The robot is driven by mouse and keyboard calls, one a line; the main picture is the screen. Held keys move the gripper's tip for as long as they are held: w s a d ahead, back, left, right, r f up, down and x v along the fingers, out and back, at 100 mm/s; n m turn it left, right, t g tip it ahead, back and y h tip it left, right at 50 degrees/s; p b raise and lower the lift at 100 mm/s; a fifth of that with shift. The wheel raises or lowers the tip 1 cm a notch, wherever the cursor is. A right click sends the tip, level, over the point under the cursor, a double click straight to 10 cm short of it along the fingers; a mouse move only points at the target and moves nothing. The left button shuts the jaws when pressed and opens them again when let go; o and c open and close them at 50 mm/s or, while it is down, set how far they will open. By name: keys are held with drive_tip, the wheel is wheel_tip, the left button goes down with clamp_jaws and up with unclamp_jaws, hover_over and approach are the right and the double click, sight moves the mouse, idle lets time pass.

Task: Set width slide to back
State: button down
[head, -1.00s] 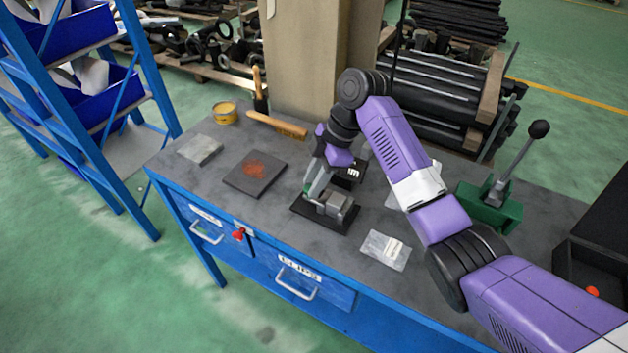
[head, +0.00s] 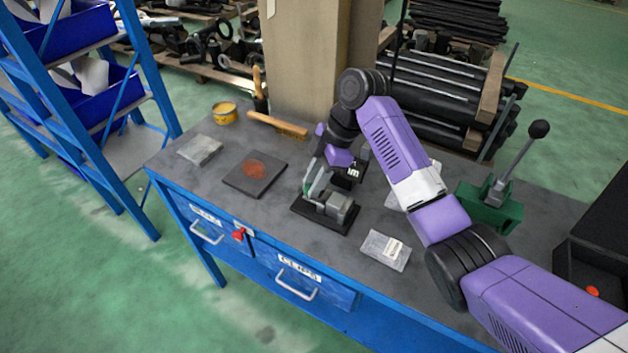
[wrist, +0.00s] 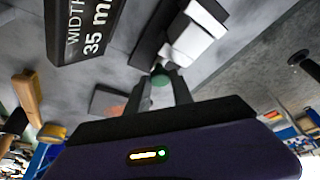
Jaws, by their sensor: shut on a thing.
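The slide fixture stands on the bench with a black base plate (head: 309,216) and a grey metal block (head: 341,207). A green knob (wrist: 160,79) sits between my fingertips in the wrist view. My gripper (head: 314,188) is shut on this knob at the left side of the fixture. In the wrist view my gripper (wrist: 163,84) covers part of the knob, and the pale block (wrist: 195,42) lies just beyond. A black label block (wrist: 84,22) reads "WIDTH 35 m", cut off at the edge. My wrist hides part of the fixture in the head view.
A dark plate with a rust-red patch (head: 255,169) lies left of the fixture. A clear bag (head: 386,250) lies to its front right. A green lever press (head: 489,207) stands right.

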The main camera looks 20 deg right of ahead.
drive_tip(key=shift+w, duration=0.1)
drive_tip(key=shift+w+a+b, duration=0.3)
drive_tip(key=shift+w+a, duration=0.35)
drive_tip(key=shift+w, duration=0.1)
drive_tip(key=shift+w+a+r, duration=0.1)
drive_tip(key=shift+w+a, duration=0.1)
drive_tip(key=shift+w, duration=0.15)
drive_tip(key=c, duration=1.4)
unclamp_jaws()
drive_tip(key=shift+b+v, duration=0.35)
drive_tip(key=shift+v, duration=3.55)
